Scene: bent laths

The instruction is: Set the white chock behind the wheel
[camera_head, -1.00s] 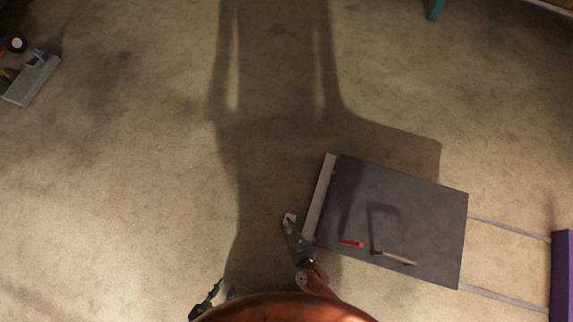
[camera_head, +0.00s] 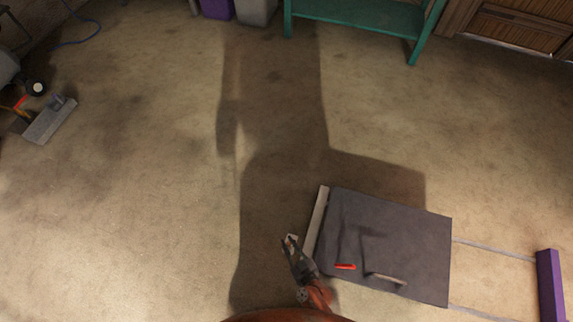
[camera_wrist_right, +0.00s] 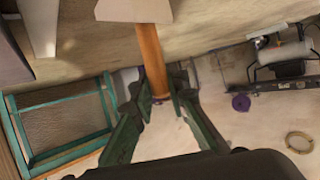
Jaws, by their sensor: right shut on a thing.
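My right gripper (camera_head: 288,242) is shut on the brown handle (camera_wrist_right: 149,60) of the white chock. In the head view the chock (camera_head: 293,238) shows as a small pale patch at the fingertips, mostly hidden. In the right wrist view, which looks upside down, the chock's pale block (camera_wrist_right: 135,9) is at the top edge, cut off, at the far end of the handle. The fingers (camera_wrist_right: 160,98) close on the handle's other end. A dark wheel with a pale hub (camera_head: 38,88) is at the far left of the head view, well away from the gripper. My left gripper is out of view.
A dark panel (camera_head: 400,225) with a pale strip (camera_head: 315,222) lies just right of the gripper; a red piece (camera_head: 345,267) is on it. A purple block (camera_head: 550,284) is farther right. A grey block (camera_head: 50,120) lies near the wheel. A teal bench (camera_head: 360,14) stands behind. The floor left of the gripper is clear.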

